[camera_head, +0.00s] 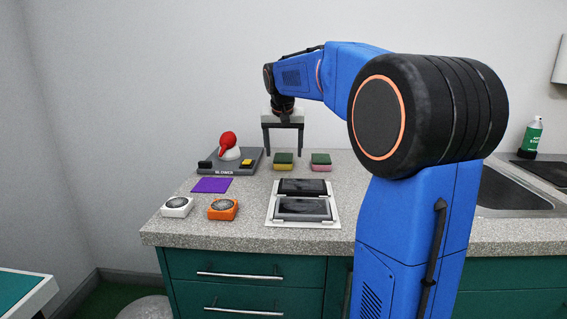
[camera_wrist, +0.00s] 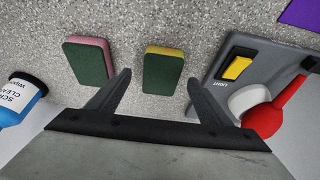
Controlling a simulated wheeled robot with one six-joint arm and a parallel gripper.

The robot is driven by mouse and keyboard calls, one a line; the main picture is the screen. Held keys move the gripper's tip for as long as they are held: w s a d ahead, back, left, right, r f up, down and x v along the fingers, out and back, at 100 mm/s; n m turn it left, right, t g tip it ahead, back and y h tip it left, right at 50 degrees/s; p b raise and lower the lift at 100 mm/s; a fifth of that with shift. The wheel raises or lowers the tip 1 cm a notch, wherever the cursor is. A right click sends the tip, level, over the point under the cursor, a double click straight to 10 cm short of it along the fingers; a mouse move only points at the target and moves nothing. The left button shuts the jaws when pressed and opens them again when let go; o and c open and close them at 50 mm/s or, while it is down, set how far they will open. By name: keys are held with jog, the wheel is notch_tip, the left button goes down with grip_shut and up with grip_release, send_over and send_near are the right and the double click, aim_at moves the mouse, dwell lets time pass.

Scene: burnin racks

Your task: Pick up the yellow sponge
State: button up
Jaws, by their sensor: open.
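The yellow sponge (camera_head: 283,167) has a dark green top and lies on the speckled counter toward the back. In the wrist view the yellow sponge (camera_wrist: 162,71) shows its green face with a yellow edge, ahead of and between the fingertips. My gripper (camera_head: 283,155) points down above and close to the sponge in the head view, with its two fingers apart. In the wrist view my gripper (camera_wrist: 160,85) is open and nothing is between its fingers. A pink sponge (camera_head: 321,167) with a green top lies to the right; it also shows in the wrist view (camera_wrist: 89,61).
A grey device (camera_head: 250,165) with a red bulb (camera_head: 228,143) stands close on the left. A purple mat (camera_head: 212,185), a white timer (camera_head: 177,207), an orange timer (camera_head: 223,209) and a white tray (camera_head: 273,216) lie in front. A sink (camera_head: 510,190) is at right.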

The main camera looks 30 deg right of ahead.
aim_at(283, 158)
jog(key=x, duration=0.3)
jog(key=shift+w+a+f, duration=0.1)
jog(key=shift+f, duration=0.1)
jog(key=shift+c, duration=0.6)
jog(key=c, duration=1)
